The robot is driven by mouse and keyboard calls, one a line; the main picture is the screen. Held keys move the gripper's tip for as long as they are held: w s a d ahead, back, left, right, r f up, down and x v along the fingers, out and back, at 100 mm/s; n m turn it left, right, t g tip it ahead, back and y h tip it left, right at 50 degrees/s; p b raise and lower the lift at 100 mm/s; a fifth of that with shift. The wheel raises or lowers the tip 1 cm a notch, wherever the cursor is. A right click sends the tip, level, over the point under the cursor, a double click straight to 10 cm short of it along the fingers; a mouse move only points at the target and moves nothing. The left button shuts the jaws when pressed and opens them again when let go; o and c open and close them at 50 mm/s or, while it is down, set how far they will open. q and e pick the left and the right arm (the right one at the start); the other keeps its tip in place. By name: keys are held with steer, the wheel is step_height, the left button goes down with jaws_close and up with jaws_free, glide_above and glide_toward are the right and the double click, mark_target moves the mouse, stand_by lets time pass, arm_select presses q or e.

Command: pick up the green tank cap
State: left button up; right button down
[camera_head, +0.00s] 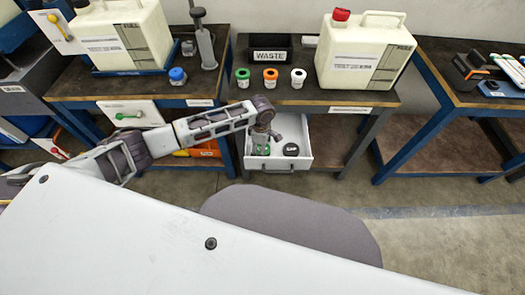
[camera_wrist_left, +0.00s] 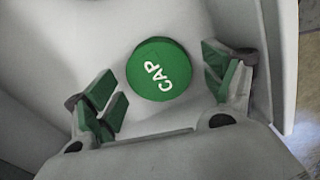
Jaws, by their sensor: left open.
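The green tank cap (camera_wrist_left: 158,70) is a round disc with white "CAP" lettering, seen face-on in the left wrist view. It lies on the pale floor of the open white drawer (camera_head: 306,140). My left gripper (camera_head: 262,148) points down over the drawer in the head view. In the left wrist view its green-padded fingers are spread open, one on each side of the cap, with a gap to each. Nothing is held. In the head view the gripper and drawer front make the cap hard to make out. My right gripper is not in view.
A black cap (camera_head: 291,150) lies in the drawer's right part. The drawer walls stand close around my left gripper. On the bench above are the black waste bin (camera_head: 269,55), green, orange and white small containers (camera_head: 270,78), and a white jug with a red cap (camera_head: 365,55).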

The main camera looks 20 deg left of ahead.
arm_select(q)
steer(key=shift+c, duration=0.3)
steer(key=c, duration=1)
steer(key=shift+r, duration=0.15)
